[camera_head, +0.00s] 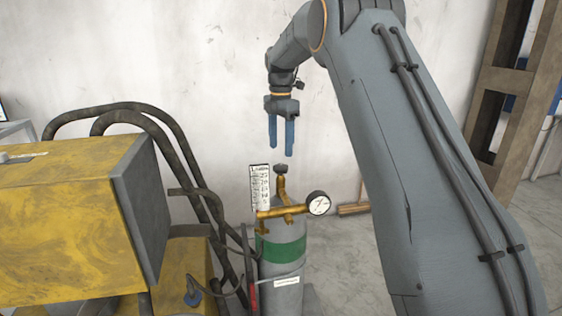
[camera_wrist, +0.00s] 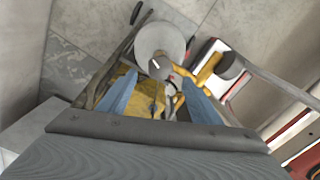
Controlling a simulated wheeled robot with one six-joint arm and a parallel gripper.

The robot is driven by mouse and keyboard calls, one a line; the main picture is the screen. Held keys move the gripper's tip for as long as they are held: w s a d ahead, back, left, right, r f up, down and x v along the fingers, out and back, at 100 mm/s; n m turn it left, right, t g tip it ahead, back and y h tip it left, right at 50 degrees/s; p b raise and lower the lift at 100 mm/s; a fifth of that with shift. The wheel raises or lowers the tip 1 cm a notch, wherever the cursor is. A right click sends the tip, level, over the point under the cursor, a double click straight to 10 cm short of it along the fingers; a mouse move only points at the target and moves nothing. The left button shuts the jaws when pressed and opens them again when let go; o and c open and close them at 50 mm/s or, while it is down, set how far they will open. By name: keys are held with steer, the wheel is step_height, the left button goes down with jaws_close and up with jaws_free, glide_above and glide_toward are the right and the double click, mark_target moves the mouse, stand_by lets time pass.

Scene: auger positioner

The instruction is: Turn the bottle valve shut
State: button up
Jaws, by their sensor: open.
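The bottle valve (camera_head: 281,169) is a small dark knob on top of a grey gas bottle (camera_head: 285,246) with a green band. A brass regulator with a round gauge (camera_head: 318,203) is fixed below the knob. My gripper (camera_head: 281,150) points down with its two blue fingers apart, just above the knob, with a small gap visible. In the wrist view, the fingers of my gripper (camera_wrist: 158,80) are spread and empty. A small grey knob-like part (camera_wrist: 159,68) shows between their tips, in front of a round grey shape that seems to be the bottle.
A flow scale plate (camera_head: 260,187) stands upright left of the knob. A worn yellow machine (camera_head: 70,225) with thick black hoses (camera_head: 165,125) stands left of the bottle. A pale wall is behind. A wooden frame (camera_head: 500,85) stands at the right.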

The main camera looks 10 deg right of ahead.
mark_target(281, 166)
steer(key=shift+f+p, duration=1.5)
steer(key=shift+f, duration=1.9)
steer(key=c, duration=1)
